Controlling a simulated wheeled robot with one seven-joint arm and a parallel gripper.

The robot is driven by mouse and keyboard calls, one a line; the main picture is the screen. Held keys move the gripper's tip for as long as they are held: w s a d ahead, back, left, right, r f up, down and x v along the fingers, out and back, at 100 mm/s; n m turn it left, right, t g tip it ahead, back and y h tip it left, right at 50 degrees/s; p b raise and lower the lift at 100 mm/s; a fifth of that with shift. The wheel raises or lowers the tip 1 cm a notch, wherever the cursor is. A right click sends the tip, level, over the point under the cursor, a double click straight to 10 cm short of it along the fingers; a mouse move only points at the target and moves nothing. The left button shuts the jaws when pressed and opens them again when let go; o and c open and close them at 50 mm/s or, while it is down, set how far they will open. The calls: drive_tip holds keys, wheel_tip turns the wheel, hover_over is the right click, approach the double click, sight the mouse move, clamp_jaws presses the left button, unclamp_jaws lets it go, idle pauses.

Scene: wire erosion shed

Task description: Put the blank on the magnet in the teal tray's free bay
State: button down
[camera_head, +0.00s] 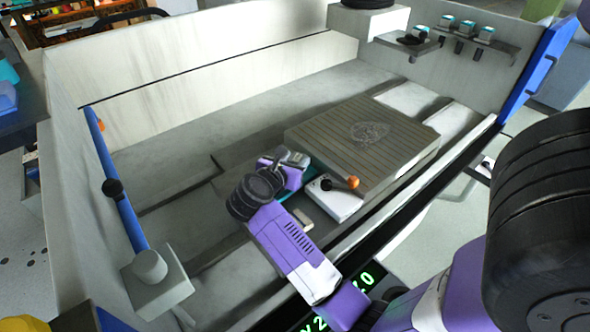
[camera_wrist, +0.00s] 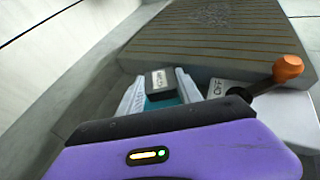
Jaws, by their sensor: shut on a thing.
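My gripper (camera_head: 292,158) is shut on the blank, a small dark block with a pale lettered face. In the wrist view the blank (camera_wrist: 161,84) sits between my two pale fingers, near the magnet's left end. The magnet (camera_head: 350,150) is a ribbed grey-brown block with a faint etched pattern on top; it also shows in the wrist view (camera_wrist: 215,40). A teal surface (camera_head: 312,172) shows beneath and beside my gripper, and between the fingers (camera_wrist: 164,103). It may be the teal tray; my arm hides most of it, and its bays cannot be made out.
A white box (camera_head: 338,203) at the magnet's near-left end carries a lever with an orange knob (camera_head: 352,182) and a label reading OFF. A wall shelf (camera_head: 505,47) at the upper right holds several small teal-topped blocks. The left tank floor is clear.

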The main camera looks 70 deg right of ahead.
drive_tip(key=shift+f, duration=1.75)
drive_tip(key=shift+f, duration=0.2)
drive_tip(key=c, duration=1.1)
unclamp_jaws()
